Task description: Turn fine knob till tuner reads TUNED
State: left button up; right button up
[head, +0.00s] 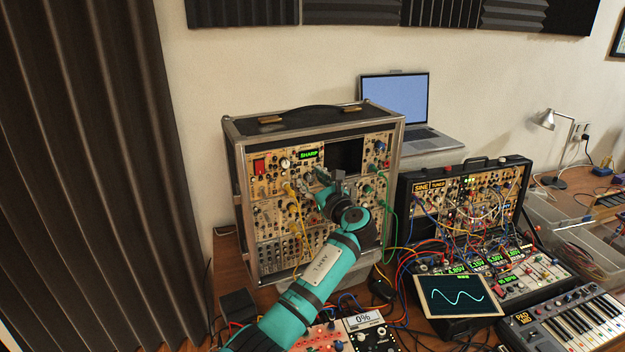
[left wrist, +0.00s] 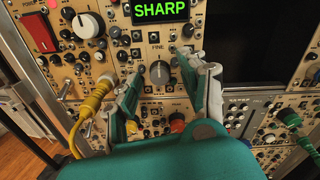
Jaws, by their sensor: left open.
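The tuner display (head: 308,155) on the large synth case (head: 237,190) reads SHARP in green. It also shows in the left wrist view (left wrist: 161,10). Below it, under the label FINE, is a round grey knob (left wrist: 159,73) with a light pointer line. My left gripper (head: 328,181) is at the front of the panel, and its open fingers also show in the left wrist view (left wrist: 157,67). One finger is on each side of the fine knob; I cannot tell whether either touches it. In the head view the gripper hides the knob. My right gripper is not in view.
A yellow cable (left wrist: 94,98) hangs just left of the gripper, and green cables (head: 385,205) are plugged in at right. A red switch (left wrist: 39,32) and white knob (left wrist: 88,25) are at upper left. A second patched synth case (head: 515,165) stands to the right.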

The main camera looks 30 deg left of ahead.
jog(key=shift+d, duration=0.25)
pick_arm(q)
jog(key=shift+c, duration=0.7)
grip_shut()
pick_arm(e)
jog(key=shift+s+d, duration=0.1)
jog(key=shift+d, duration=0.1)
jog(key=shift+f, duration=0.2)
pick_arm(q)
jog(key=n+b, duration=0.3)
jog(key=n, duration=0.2)
jog(key=shift+f+n+b, duration=0.1)
jog(key=shift+n+b, duration=0.2)
jog(key=shift+b, duration=0.1)
jog(key=n+b, duration=0.3)
jog(key=shift+n, duration=0.4)
jog(key=shift+n+b, duration=0.7)
jog(key=shift+n, duration=0.4)
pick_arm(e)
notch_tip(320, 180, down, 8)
pick_arm(q)
jog(key=shift+r, duration=0.2)
